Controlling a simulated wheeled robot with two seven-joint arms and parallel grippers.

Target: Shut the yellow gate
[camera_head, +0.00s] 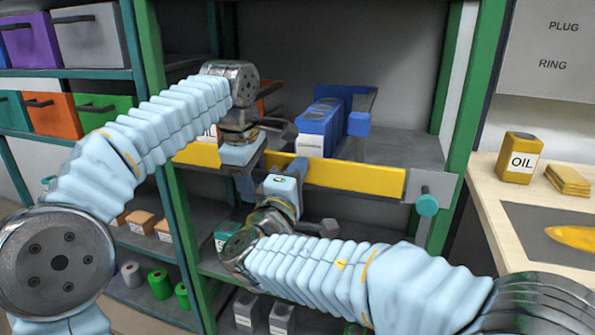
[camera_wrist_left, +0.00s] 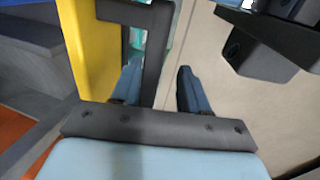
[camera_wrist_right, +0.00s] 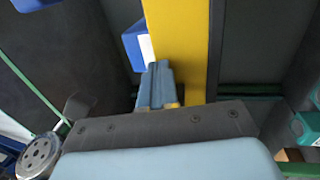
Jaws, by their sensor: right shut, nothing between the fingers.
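The yellow gate (camera_head: 350,178) is a long bar across the front of the shelf bay. Its right end is close to a grey plate (camera_head: 445,190) with a teal knob (camera_head: 427,205); I cannot tell if they touch. My left gripper (camera_head: 245,185) is at the gate's left part. In the left wrist view its open fingers (camera_wrist_left: 160,88) stand either side of one bar of a dark handle (camera_wrist_left: 157,60), beside the yellow gate (camera_wrist_left: 92,45). My right gripper (camera_head: 298,168) is shut and empty, its fingertips (camera_wrist_right: 157,72) close against or just before the gate (camera_wrist_right: 178,45); contact is unclear.
Blue boxes (camera_head: 320,117) stand on the shelf behind the gate. Green posts (camera_head: 465,90) frame the bay. A table (camera_head: 487,180) at the right holds a yellow OIL can (camera_head: 519,158). Coloured bins (camera_head: 88,38) fill the left shelves. Both my arms cross in front of the bay.

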